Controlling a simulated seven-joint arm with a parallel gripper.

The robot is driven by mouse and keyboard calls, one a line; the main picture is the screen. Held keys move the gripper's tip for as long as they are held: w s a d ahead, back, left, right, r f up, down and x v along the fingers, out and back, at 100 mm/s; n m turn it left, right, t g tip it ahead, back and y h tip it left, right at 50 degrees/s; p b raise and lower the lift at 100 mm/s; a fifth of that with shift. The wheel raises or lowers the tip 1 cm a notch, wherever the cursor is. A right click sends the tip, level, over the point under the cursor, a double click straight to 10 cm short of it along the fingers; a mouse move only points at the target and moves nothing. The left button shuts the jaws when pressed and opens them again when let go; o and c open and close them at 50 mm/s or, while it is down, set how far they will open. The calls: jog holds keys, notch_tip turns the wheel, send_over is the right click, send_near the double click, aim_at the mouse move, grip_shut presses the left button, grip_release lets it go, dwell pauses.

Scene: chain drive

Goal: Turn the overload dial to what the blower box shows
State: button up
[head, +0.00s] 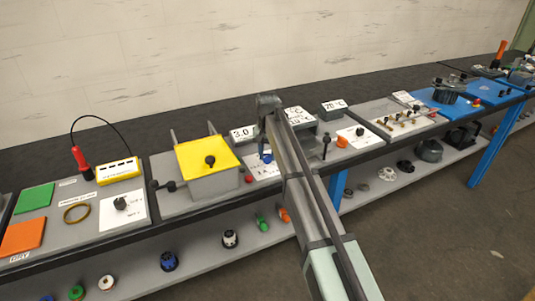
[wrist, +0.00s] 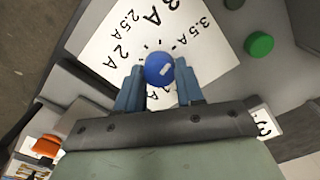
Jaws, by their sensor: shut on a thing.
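The overload dial is a round blue knob (wrist: 158,66) with a small white mark right of its middle, on a white plate (wrist: 100,45). The plate reads 2 A, 2.5 A, 3 A and 3.5 A; another label is partly hidden behind my gripper. I cannot tell exactly which label the mark points at. My gripper (wrist: 159,82) has one finger on each side of the knob and is shut on it. In the head view the blue knob (head: 266,157) shows under my wrist. A white sign (head: 242,133) there reads 3.0; its box is mostly hidden.
In the wrist view a green button (wrist: 259,44) stands to the right of the plate. In the head view a yellow-topped grey box (head: 212,180) stands left of the dial, and a sign reading 20 °C (head: 334,105) stands to the right. A lower shelf (head: 205,252) holds loose parts.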

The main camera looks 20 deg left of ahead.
aim_at(267, 155)
jog(key=n, duration=0.6)
dwell(0.6)
jog(key=o, duration=1)
jog(key=shift+o, duration=0.2)
notch_tip(267, 155, up, 14)
jog(key=shift+f, duration=0.1)
dwell(0.3)
